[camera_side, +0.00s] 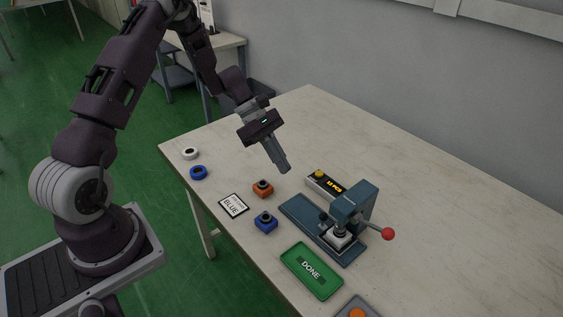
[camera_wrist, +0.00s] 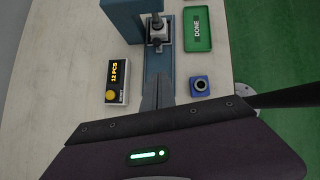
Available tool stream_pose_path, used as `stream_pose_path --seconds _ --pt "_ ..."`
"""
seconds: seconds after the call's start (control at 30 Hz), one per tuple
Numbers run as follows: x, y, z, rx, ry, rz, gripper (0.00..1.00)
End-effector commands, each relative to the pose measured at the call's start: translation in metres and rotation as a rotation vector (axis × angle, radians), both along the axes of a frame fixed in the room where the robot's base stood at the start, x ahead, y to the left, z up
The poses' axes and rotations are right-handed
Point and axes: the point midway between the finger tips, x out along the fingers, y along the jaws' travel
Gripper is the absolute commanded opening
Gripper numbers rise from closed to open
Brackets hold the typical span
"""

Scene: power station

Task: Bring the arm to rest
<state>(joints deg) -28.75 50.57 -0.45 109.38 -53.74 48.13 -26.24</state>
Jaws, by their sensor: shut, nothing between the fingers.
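My gripper (camera_side: 284,168) is shut and empty. In the side view it hangs in the air above the table, with its fingertips pointing down near the orange block and the press. In the wrist view my gripper's fingers (camera_wrist: 157,84) are together, pointing toward the press. The blue-grey press (camera_side: 351,208) stands on the table with a red-knobbed lever, and a light block (camera_side: 337,238) sits under its ram. The press also shows in the wrist view (camera_wrist: 122,20).
The table's back (camera_side: 310,115) is clear.

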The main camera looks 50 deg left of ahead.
Motion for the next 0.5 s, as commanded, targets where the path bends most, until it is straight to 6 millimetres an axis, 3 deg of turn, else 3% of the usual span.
stream_pose_path --seconds 0.17,0.27,0.37,0.5 --pt "0.000 0.000 0.000 0.000 -0.001 -0.001 0.00" --pt "-0.001 -0.006 0.016 0.024 -0.035 -0.051 0.00" --pt "-0.016 -0.028 0.071 0.117 -0.151 -0.241 0.00" --pt "-0.072 -0.068 0.158 0.321 -0.370 -0.630 0.00"
